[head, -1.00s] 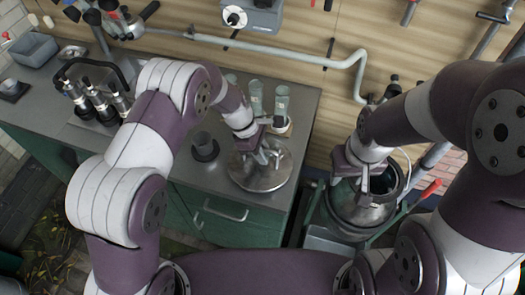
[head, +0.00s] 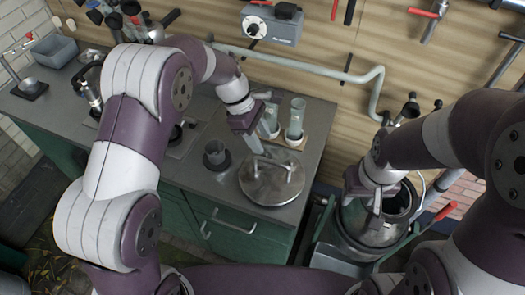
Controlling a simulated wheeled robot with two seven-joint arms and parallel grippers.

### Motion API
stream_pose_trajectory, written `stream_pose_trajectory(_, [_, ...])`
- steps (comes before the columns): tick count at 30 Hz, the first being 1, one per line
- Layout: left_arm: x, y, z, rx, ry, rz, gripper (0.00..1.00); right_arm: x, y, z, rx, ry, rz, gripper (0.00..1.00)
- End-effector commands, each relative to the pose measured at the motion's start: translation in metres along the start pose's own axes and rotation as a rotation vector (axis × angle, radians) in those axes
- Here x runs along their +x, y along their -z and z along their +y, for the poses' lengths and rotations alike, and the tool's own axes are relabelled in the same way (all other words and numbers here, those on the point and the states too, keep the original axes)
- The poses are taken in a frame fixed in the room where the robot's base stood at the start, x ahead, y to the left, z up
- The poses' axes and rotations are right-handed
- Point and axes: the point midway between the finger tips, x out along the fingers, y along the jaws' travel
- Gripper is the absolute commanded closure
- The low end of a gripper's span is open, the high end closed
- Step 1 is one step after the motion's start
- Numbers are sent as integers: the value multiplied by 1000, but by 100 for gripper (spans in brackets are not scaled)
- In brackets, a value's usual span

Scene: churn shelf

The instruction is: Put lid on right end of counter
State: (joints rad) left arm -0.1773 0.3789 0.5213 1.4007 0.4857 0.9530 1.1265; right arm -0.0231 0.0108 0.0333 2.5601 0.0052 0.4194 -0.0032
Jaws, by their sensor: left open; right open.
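The lid (head: 274,186) is a round metal disc with a bar handle on top. It lies flat on the right end of the grey counter (head: 222,196), near the front edge. My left gripper (head: 256,150) is above the lid's far left edge, apart from the handle and empty. My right gripper (head: 375,218) is at the metal churn (head: 352,243), which stands on the right, lower than the counter. The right fingers are over the churn's near left rim. The churn's mouth is partly hidden by my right arm.
Glass cylinders (head: 295,120) stand in a wooden holder behind the lid. A dark cup (head: 216,152) stands left of the lid. A grey pipe (head: 330,81) runs along the wall, below a grey box (head: 271,25). A red-tipped handle (head: 445,211) sticks out right of the churn.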

Motion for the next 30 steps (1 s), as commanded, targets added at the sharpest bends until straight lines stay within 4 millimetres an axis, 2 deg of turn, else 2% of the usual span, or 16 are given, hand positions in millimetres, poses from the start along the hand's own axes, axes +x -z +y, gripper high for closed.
stream_pose_trajectory(5, [-5,1,-2,8,1,4,56,-1,0,0,0,0,0,57])
stream_pose_trajectory(8, [-15,12,-18,120,-6,58,56,-1,0,0,0,0,0,57])
stream_pose_trajectory(11, [-34,35,-60,394,1,176,56,-1,0,0,0,0,0,57])
stream_pose_trajectory(15, [-53,61,-132,845,68,337,56,-1,0,0,0,0,0,57])
stream_pose_trajectory(18, [-57,69,-171,1095,125,404,56,-1,0,0,0,0,0,57])
stream_pose_trajectory(20, [-57,71,-187,1195,153,425,56,-1,0,0,0,0,0,57])
stream_pose_trajectory(24, [-56,72,-200,1285,178,441,56,-1,0,0,0,0,0,57])
stream_pose_trajectory(30, [-56,72,-200,1283,178,439,56,-1,0,0,0,0,0,57])
